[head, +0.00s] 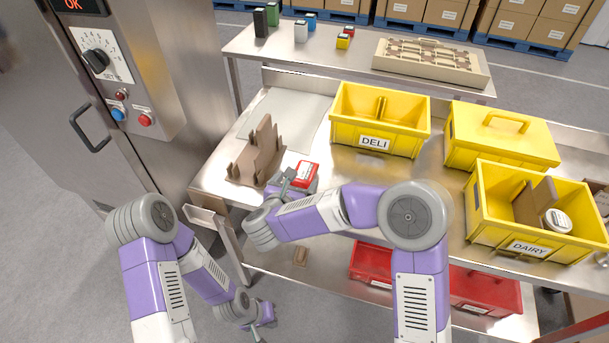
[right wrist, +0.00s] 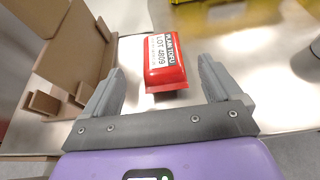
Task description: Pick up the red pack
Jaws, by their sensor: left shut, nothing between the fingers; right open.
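The red pack (head: 304,174) lies on the steel table beside a brown cardboard piece. In the right wrist view the red pack (right wrist: 166,64) has a white label reading "PLAIN TOFU LOT 4809". My right gripper (head: 287,180) is at the pack's near left side in the head view. In the right wrist view my right gripper (right wrist: 165,85) is open, its two fingers apart on either side of the pack's near end, with nothing gripped. My left gripper (head: 262,325) is shut and empty, low over the floor in front of the table.
The brown cardboard divider (head: 258,155) stands left of the pack. A yellow DELI crate (head: 345,134), a lidded yellow crate (head: 470,152) and a yellow DAIRY crate (head: 480,227) stand to the right. Red crates (head: 485,290) sit on the lower shelf. A steel machine (head: 180,60) stands left.

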